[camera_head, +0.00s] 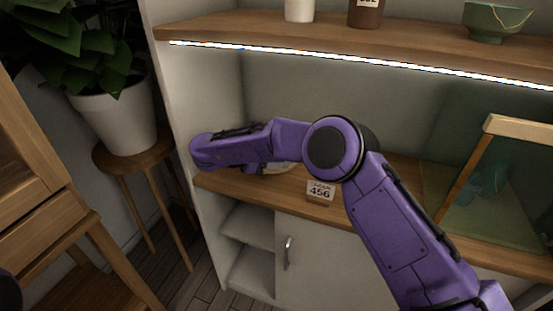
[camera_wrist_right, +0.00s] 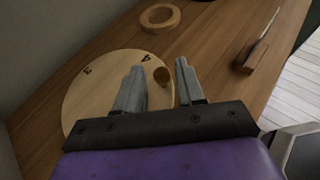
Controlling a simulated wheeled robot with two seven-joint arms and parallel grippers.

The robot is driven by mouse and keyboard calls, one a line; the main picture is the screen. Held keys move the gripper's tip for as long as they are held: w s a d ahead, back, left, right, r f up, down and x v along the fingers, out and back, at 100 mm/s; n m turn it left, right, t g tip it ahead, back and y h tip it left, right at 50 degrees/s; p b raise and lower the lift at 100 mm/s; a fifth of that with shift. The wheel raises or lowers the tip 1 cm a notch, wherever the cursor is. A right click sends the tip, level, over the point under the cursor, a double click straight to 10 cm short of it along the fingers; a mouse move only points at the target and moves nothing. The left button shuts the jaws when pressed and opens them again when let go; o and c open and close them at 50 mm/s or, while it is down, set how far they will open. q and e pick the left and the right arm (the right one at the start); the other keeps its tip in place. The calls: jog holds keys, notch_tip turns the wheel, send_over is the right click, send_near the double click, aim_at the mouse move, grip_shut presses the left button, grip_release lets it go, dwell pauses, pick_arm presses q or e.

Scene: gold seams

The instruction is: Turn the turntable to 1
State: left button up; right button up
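The turntable is a round pale wooden disc (camera_wrist_right: 85,95) on the wooden counter in the right wrist view. It carries the digits 4 and 3 near its far edge; no 1 is visible, and its near part is hidden by my gripper. A small round brown knob (camera_wrist_right: 161,75) stands on the disc. My right gripper (camera_wrist_right: 158,68) is open over the disc, with the knob between its finger tips; whether either finger touches it I cannot tell. In the head view my right arm hides most of the turntable, with only a pale edge (camera_head: 281,168) showing. My left gripper is not in view.
A wooden ring (camera_wrist_right: 160,27) lies beyond the disc. A small sign reading 456 (camera_head: 320,191) stands on the counter to the right. A wood-framed glass case (camera_head: 490,210) stands farther right. A shelf (camera_head: 400,47) with a light strip hangs above the counter.

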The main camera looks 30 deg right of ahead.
jog(key=shift+a, duration=0.1)
jog(key=v, duration=1)
jog(key=shift+a, duration=0.2)
jog(key=shift+r, duration=0.15)
